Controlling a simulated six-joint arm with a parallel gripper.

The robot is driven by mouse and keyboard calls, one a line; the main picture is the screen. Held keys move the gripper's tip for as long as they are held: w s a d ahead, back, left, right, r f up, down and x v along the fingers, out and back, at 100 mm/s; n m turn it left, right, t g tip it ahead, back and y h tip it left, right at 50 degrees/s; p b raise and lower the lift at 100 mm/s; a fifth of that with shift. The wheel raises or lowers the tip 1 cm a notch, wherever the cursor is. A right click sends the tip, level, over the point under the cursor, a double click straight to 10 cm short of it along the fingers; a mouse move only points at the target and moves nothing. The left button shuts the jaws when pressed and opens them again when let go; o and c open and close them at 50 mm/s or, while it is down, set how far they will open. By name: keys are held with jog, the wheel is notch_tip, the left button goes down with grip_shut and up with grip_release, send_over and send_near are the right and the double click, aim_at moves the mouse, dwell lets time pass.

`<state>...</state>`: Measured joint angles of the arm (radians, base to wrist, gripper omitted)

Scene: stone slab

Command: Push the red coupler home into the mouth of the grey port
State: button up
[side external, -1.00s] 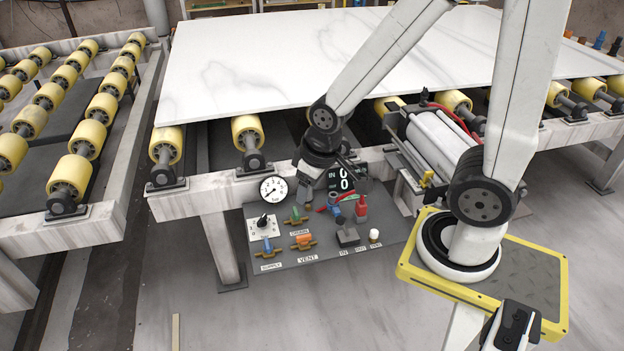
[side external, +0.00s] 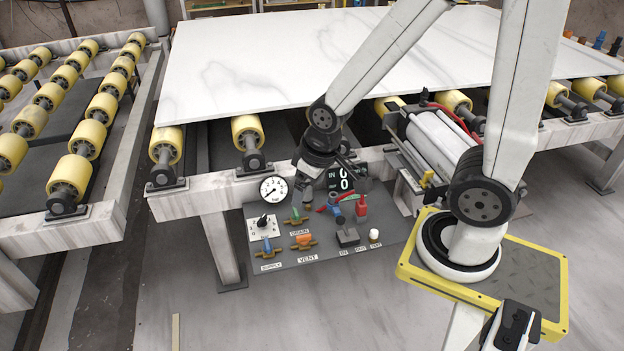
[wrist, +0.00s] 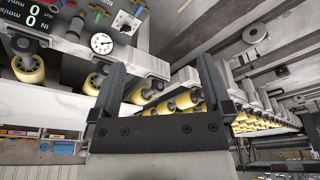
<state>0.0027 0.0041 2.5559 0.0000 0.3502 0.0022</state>
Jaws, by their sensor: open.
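The red coupler (side external: 361,206) stands upright on the dark panel below the conveyor frame, in the side view. A blue coupler (side external: 336,208) is to its left. A small grey cylindrical fitting (side external: 307,202) is left of both; I cannot tell whether it is the grey port. The red coupler looks apart from it. My gripper (side external: 343,160) is above the panel, near the display, touching neither coupler; its fingers are hard to make out there. In the wrist view my gripper (wrist: 160,70) is open, with nothing between its fingers. I cannot make out the red coupler there.
The display (side external: 346,178) stands behind the couplers. A stone slab (side external: 260,65) lies on rollers above.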

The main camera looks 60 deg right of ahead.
jog(key=w+d+f+m, duration=0.5)
jog(key=w+d, duration=0.3)
jog(key=d, duration=0.2)
jog(key=m+g, duration=0.3)
jog(key=m, duration=1)
send_over(362, 199)
jog(key=f, duration=2.5)
jog(key=shift+w+a+f, duration=0.1)
jog(key=shift+w+a, duration=0.05)
jog(key=shift+w, duration=0.15)
jog(key=shift+s+d+f, duration=0.2)
jog(key=shift+f, duration=0.1)
jog(key=shift+f, duration=1.3)
jog(key=shift+s+f, duration=0.2)
jog(key=shift+f, duration=2.4)
